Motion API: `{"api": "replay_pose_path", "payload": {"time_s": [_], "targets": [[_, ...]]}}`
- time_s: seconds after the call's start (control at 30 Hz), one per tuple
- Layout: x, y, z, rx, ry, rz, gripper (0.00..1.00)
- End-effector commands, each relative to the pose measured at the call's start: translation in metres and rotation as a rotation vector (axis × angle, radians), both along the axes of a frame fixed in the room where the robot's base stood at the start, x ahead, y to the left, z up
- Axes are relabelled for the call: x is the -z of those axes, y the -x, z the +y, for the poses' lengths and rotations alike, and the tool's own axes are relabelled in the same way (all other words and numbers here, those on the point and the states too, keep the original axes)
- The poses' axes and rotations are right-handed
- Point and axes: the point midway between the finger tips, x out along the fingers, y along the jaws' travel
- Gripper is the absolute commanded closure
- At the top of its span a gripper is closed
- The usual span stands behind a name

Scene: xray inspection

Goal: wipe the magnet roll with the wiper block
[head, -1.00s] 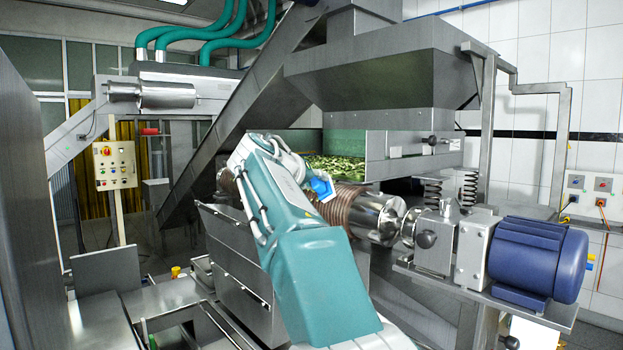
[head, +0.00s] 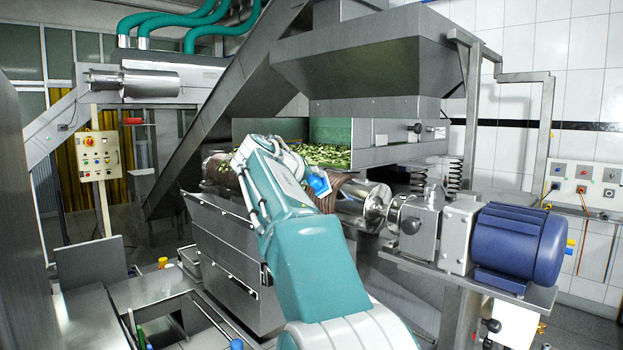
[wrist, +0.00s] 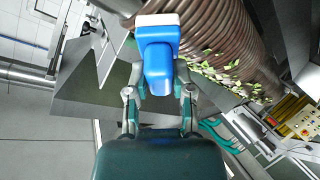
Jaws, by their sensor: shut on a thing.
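The magnet roll (head: 343,192) is a brown ribbed cylinder with a shiny metal end, lying below the green-lined hopper tray. It fills the upper right of the wrist view (wrist: 215,40). The wiper block is blue with a white pad, and it sits by the roll in the head view (head: 319,184). My gripper (wrist: 160,92) is shut on the blue wiper block (wrist: 158,62), with a finger on each side. The pad points away from the gripper and lies close beside the roll's ribs; I cannot tell whether it touches. My arm hides the roll's middle in the head view.
Green leafy bits (wrist: 215,70) lie along the roll. A blue motor (head: 520,243) and its coupling stand at the roll's right end. The hopper (head: 360,65) hangs above. A steel bin (head: 225,250) stands below left. A control box (head: 98,155) is far left.

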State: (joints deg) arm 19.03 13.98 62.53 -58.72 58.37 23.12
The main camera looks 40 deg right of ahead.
Motion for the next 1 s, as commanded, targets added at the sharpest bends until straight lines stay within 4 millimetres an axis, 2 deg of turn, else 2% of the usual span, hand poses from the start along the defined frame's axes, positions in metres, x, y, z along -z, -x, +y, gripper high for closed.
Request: {"api": "replay_pose_path", "payload": {"time_s": [1.0], "targets": [[0.009, -0.001, -0.013, 0.001, 0.001, 0.000, 1.00]]}}
